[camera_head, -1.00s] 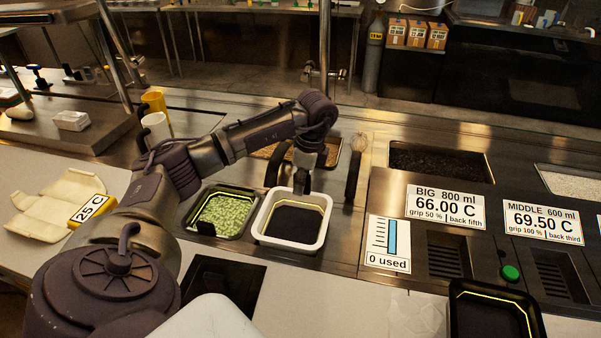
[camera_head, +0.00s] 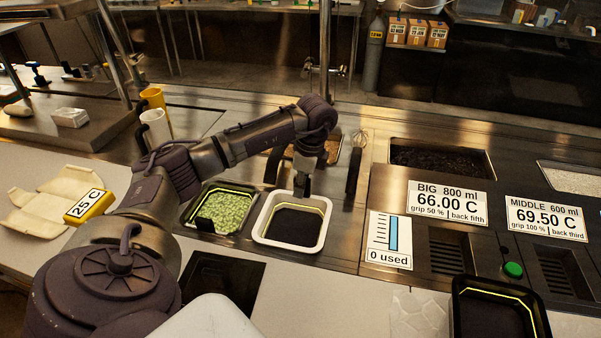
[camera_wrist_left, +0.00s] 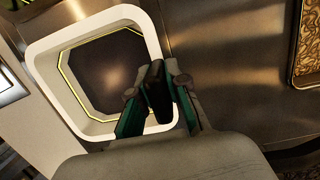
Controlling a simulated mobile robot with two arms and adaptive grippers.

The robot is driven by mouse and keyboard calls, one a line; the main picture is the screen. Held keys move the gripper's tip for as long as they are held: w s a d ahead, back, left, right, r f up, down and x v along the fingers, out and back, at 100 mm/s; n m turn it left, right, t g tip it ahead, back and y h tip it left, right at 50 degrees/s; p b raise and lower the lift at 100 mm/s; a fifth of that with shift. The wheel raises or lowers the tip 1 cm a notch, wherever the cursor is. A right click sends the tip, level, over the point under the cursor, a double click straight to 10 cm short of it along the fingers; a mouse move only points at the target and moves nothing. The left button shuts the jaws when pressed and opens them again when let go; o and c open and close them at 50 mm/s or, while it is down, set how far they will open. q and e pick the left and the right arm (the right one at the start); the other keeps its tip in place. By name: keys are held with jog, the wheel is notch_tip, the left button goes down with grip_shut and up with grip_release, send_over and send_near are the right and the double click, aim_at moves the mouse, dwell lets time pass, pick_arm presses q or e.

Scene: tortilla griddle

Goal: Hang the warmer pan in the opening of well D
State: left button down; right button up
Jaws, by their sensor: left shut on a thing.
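The warmer pan looks like the white-rimmed square pan (camera_head: 262,224) with a dark inside and a yellow line, at the middle of the head view. The pan is beside the green-filled pan, over the steel counter. It hides what lies under it, so I cannot tell whether it rests in an opening. No well D label is readable. My right gripper is not in view.
A black pan of green pieces (camera_head: 225,212) sits close on the left. A dark square opening (camera_head: 222,283) lies in front. A sign reading 0 used (camera_head: 390,240) stands to the right. A whisk (camera_head: 357,150) and a brown-filled tray (camera_head: 330,150) are behind.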

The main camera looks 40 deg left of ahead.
pick_arm(q)
jog(key=shift+f, duration=0.25)
jog(key=c, duration=1.1)
grip_release()
jog(key=r, duration=0.4)
jog(key=d+r, duration=0.1)
jog(key=r, duration=0.3)
jog(key=w+r, duration=0.1)
jog(key=r, duration=0.3)
jog(key=shift+d, duration=0.25)
